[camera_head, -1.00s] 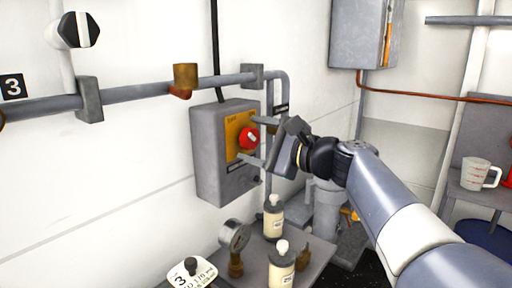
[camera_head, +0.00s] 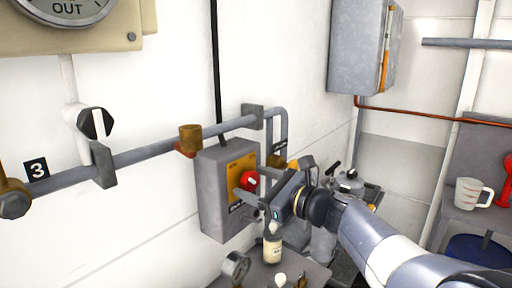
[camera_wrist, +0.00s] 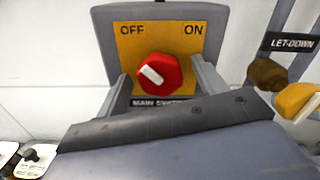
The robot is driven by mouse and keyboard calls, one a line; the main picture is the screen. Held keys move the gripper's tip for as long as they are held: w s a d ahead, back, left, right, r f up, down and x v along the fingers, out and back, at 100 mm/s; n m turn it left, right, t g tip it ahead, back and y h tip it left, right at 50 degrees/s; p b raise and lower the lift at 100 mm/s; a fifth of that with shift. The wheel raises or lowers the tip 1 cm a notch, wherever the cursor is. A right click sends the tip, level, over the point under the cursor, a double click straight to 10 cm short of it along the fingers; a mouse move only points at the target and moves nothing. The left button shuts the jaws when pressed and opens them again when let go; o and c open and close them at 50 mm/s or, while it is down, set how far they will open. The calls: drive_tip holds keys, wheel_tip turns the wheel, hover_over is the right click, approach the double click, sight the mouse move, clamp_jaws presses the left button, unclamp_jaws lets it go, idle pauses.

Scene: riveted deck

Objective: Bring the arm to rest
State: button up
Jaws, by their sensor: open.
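My gripper (camera_head: 256,194) is open in front of the grey switch box (camera_head: 211,195) on the wall. In the wrist view its two fingers stand left and right of the red knob (camera_wrist: 158,74), with gaps on both sides. The knob's white mark points up and left, toward OFF on the orange plate (camera_wrist: 187,43). The knob also shows in the head view (camera_head: 249,181), just left of my gripper. My arm reaches in from the lower right. Nothing is held. Whether the fingertips touch the box face cannot be told.
A grey pipe (camera_head: 150,154) runs along the wall past a brass fitting (camera_head: 190,137). A bottle (camera_head: 272,247) and a small gauge (camera_head: 236,265) stand below my gripper. A grey cabinet (camera_head: 356,50) hangs above.

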drive_tip(key=m+p, duration=0.4)
drive_tip(key=p, duration=0.1)
drive_tip(key=shift+r+m+p, duration=0.2)
drive_tip(key=shift+m+p, duration=0.1)
drive_tip(key=shift+f+m+p, duration=0.15)
drive_tip(key=shift+m+p, duration=0.25)
drive_tip(key=shift+p, duration=0.15)
drive_tip(key=shift+f, duration=0.15)
